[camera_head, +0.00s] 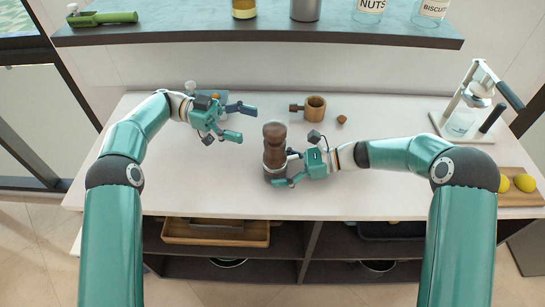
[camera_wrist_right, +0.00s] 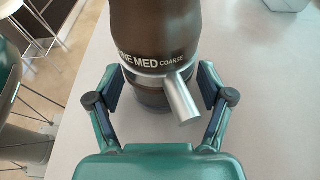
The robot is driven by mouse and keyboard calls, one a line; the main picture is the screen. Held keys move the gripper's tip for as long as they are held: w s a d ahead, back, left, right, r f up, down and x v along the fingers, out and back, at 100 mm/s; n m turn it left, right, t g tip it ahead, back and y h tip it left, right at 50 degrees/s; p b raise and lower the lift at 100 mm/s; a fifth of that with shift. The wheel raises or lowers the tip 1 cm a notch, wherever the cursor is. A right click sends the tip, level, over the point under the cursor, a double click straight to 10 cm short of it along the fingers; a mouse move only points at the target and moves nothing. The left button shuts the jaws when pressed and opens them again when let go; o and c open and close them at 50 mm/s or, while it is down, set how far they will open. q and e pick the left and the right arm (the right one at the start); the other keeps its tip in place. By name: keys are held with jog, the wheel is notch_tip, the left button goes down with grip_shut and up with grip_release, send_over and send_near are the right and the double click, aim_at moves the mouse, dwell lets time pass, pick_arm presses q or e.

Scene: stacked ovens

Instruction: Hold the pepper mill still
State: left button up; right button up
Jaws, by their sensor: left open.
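The pepper mill (camera_head: 275,147) stands upright on the white counter, with a dark brown wooden body and a round knob on top. My right gripper (camera_head: 283,168) is low at the mill, its fingers reaching in from the right. In the right wrist view the mill (camera_wrist_right: 155,35) is between the two fingers (camera_wrist_right: 161,82), one on each side. Its grind markings and a silver lever face me. Whether the pads press on it is not clear. My left gripper (camera_head: 238,122) is open and empty, above the counter to the left of the mill.
A wooden cup with a side handle (camera_head: 316,107) and a small brown ball (camera_head: 342,119) stand behind the mill. A lever press (camera_head: 466,115) and a board with lemons (camera_head: 520,190) are at the right. A dark shelf (camera_head: 260,36) hangs above. The counter's front left is clear.

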jog(key=shift+o, duration=0.5)
jog(key=shift+d, duration=0.1)
jog(key=v, duration=1.1)
jog(key=shift+d, duration=0.15)
jog(key=shift+d+r, duration=0.1)
jog(key=shift+d, duration=0.15)
